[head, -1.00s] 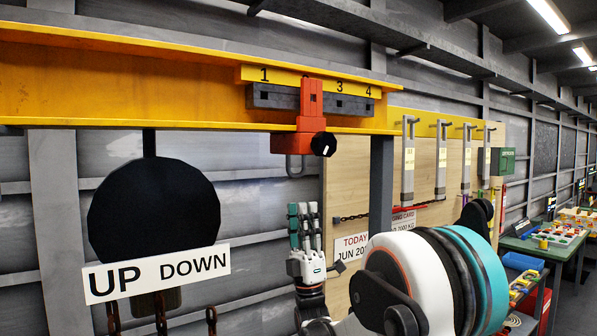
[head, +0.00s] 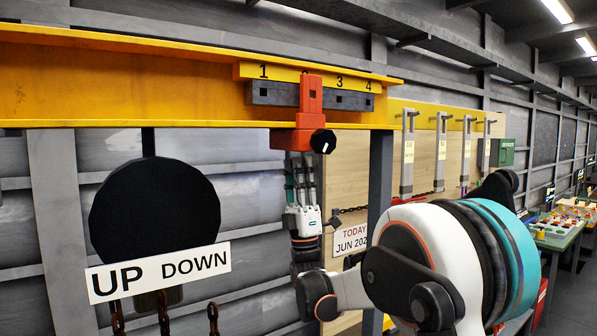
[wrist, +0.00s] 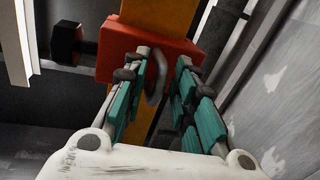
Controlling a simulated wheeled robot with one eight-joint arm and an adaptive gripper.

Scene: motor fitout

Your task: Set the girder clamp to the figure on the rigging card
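The red girder clamp (head: 311,95) sits on the yellow girder (head: 130,85), over the place between 1 and 3 on the scale (head: 350,82); the numeral there is mostly hidden. Its black knob with a white mark (head: 323,141) is at its lower right. My gripper (head: 299,160) points up just under the clamp. In the wrist view the fingers (wrist: 163,65) are apart, one on each side of the grey loop (wrist: 156,78) under the red clamp body (wrist: 140,50). Contact with the loop cannot be told. The rigging card is hidden behind my arm.
A black disc with an UP DOWN sign (head: 158,275) and chains hangs at the left. A TODAY sign (head: 351,240) is on the wooden board. Grey hanging tools (head: 408,155) and a green box (head: 502,153) are to the right. A bench with coloured parts (head: 560,230) stands far right.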

